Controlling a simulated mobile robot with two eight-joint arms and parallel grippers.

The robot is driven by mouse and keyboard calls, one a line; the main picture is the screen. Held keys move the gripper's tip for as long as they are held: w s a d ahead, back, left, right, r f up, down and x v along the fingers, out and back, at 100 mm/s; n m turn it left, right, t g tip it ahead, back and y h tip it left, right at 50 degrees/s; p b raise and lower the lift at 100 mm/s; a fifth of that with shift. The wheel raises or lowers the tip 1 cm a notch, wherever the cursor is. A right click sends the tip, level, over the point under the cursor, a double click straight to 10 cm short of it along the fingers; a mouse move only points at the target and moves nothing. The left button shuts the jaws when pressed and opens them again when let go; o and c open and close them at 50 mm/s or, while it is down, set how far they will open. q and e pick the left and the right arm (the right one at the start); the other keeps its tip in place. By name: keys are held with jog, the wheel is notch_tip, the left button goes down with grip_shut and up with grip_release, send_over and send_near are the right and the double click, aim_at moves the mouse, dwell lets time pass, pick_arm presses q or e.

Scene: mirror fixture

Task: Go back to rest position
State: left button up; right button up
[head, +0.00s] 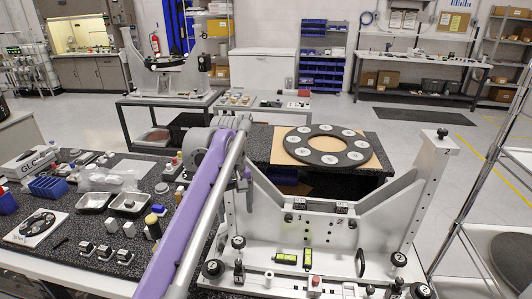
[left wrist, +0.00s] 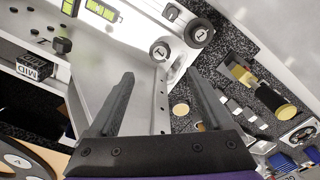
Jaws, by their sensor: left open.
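My left arm reaches up from the bottom of the head view, and its gripper (head: 245,178) is near the left end of the white mirror fixture (head: 330,235). In the left wrist view the two dark fingers of this gripper (left wrist: 159,76) are spread apart with nothing between them. The fixture shows behind them, with a block marked MID (left wrist: 34,68) and round black-and-white knobs (left wrist: 160,50). Whether the fingers touch the fixture is unclear. My right gripper is not in view.
The speckled table at left holds metal trays (head: 130,201), a blue rack (head: 48,187), small blocks and a yellow-topped bottle (head: 153,225). A black ring with pale discs (head: 329,146) lies behind the fixture. A wire shelf (head: 480,205) stands at right.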

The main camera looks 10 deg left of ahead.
pick_arm(q)
jog(key=s+a+f+m+t, duration=0.1)
jog(key=s+f+m+t, duration=0.2)
jog(key=s+f, duration=0.5)
jog(key=s+a+f+m+t, duration=0.1)
jog(key=s+f+m+t, duration=0.2)
jog(key=s+f, duration=0.6)
jog(key=s, duration=0.8)
jog(key=shift+s+a+f+m, duration=0.2)
jog(key=shift+s+a+m, duration=0.2)
jog(key=m+g+h+b, duration=0.1)
jog(key=m+g+b, duration=0.15)
jog(key=b, duration=0.85)
send_near(238, 241)
jog(key=shift+m+t, duration=0.45)
jog(key=x, duration=0.2)
jog(key=b+x, duration=0.1)
jog(key=x, duration=0.2)
jog(key=s+x, duration=0.1)
jog(key=x, duration=0.2)
jog(key=shift+w+f, duration=0.1)
jog(key=shift+f, duration=0.15)
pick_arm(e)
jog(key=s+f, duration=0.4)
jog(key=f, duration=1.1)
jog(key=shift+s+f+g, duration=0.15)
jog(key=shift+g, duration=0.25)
